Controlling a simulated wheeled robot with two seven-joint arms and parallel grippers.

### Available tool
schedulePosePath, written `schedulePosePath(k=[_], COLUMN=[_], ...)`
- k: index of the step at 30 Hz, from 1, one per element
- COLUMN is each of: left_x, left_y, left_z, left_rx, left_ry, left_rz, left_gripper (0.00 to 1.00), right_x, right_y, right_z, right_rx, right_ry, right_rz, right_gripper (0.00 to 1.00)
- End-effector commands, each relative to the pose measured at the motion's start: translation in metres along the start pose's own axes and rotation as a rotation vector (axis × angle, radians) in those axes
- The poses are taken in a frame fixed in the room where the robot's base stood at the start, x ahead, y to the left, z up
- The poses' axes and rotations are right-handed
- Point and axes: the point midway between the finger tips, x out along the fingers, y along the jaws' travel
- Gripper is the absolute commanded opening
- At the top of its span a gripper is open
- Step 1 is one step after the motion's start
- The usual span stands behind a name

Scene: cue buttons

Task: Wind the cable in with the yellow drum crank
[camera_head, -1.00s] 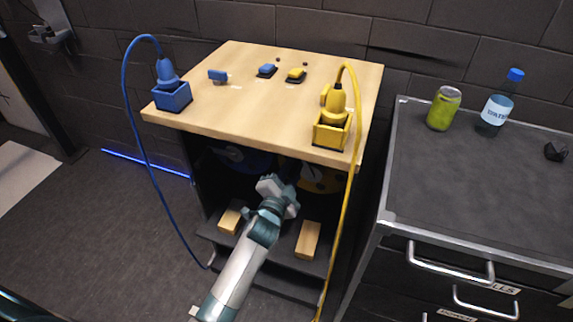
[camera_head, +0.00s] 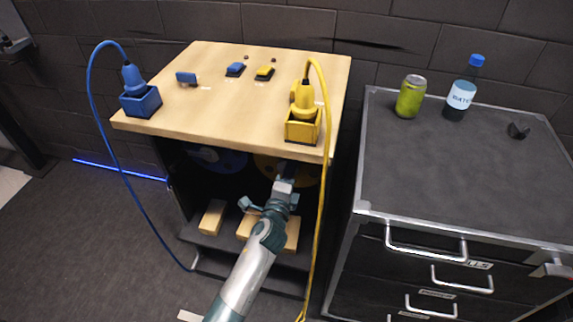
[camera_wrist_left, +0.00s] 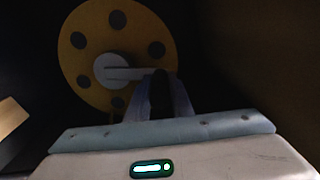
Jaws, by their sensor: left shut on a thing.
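The yellow drum (camera_wrist_left: 118,45), a disc with dark round holes and a pale hub, faces the left wrist camera. Its crank arm (camera_wrist_left: 126,73) reaches right from the hub to a dark handle (camera_wrist_left: 161,92). My left gripper (camera_wrist_left: 160,100) is shut on that handle. In the head view the gripper (camera_head: 285,180) reaches into the cabinet in front of the yellow drum (camera_head: 262,163), which is mostly hidden by the tabletop and arm. The yellow cable (camera_head: 322,170) arches from the plug (camera_head: 304,97) in the yellow box (camera_head: 302,132) and hangs down the cabinet's right front. My right gripper is not in view.
The blue drum (camera_head: 222,161) sits left inside the cabinet. Wooden blocks (camera_head: 212,216) lie on its lower shelf. The blue cable (camera_head: 98,125) hangs at the left. A grey drawer unit (camera_head: 440,180) with a can (camera_head: 410,97) and bottle (camera_head: 463,92) stands close on the right.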

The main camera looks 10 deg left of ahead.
Motion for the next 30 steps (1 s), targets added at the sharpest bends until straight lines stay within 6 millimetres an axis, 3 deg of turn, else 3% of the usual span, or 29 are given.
schedulePosePath(k=[14,15,17,30], left_x=[-0.0006,-0.0006,-0.0006,-0.0036], left_y=[0.0002,0.0002,0.0004,0.0009], left_z=[-0.0072,-0.0072,-0.0066,-0.0035], left_rx=[0.02,0.02,0.02,0.023], left_ry=[0.009,0.009,0.008,0.002], left_rz=[-0.002,-0.002,-0.001,0.0], left_gripper=[0.0,0.23,0.37,0.39], right_x=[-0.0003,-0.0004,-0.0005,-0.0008], right_y=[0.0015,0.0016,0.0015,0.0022], right_z=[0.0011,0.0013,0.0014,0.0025], right_rx=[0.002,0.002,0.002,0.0], right_ry=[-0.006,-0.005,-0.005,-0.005], right_rz=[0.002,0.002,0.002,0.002], right_gripper=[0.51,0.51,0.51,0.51])
